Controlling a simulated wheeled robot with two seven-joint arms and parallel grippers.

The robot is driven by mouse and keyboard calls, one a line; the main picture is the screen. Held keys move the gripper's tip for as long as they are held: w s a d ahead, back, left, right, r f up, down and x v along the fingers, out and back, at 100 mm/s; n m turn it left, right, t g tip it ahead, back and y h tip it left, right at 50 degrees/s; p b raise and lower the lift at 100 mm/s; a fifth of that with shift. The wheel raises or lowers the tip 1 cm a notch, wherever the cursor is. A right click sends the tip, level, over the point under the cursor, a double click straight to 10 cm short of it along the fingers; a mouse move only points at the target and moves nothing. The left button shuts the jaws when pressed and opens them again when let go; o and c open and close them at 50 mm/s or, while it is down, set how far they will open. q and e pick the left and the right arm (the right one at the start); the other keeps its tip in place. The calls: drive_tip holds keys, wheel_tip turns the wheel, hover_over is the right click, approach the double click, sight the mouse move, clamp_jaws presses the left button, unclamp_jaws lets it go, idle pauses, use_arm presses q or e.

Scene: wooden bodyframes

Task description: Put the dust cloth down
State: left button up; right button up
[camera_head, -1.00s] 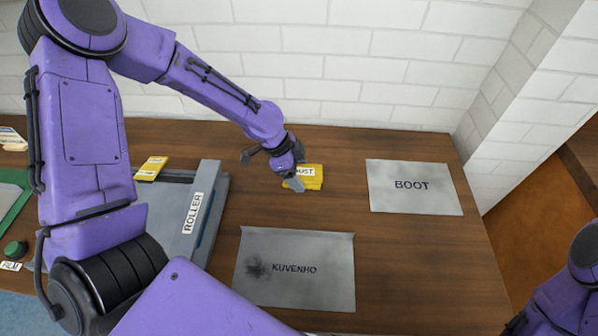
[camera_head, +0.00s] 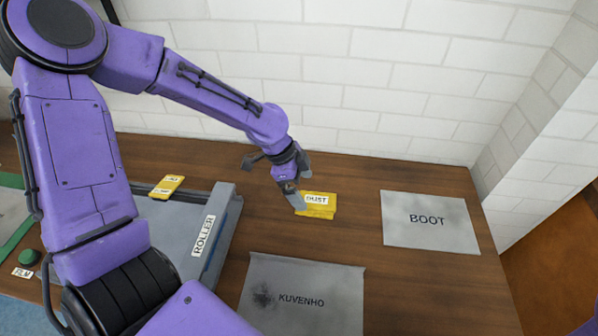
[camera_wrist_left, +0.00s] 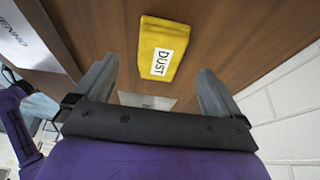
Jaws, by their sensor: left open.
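The yellow dust cloth (camera_head: 320,212) lies folded on the wooden table, its white DUST label facing up. It also shows in the left wrist view (camera_wrist_left: 152,35), flat on the wood. My left gripper (camera_head: 298,203) is open beside the cloth's left end in the head view. In the left wrist view its two grey fingers (camera_wrist_left: 157,68) stand wide apart with nothing between them, and the cloth lies beyond their tips, apart from them. My right gripper is out of view.
A grey BOOT sheet (camera_head: 429,238) lies to the right and a grey KUVENHO sheet (camera_head: 325,275) in front. A grey ROLLER device (camera_head: 224,222) stands left, with another yellow cloth (camera_head: 167,186) at its back. A white brick wall (camera_head: 380,95) closes the back.

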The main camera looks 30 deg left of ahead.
use_arm(q)
drive_tip(key=w+v, duration=0.1)
drive_tip(key=v, duration=0.5)
drive_tip(key=shift+s, duration=0.4)
drive_tip(key=shift+s+r, duration=0.1)
drive_tip(key=shift+r, duration=0.05)
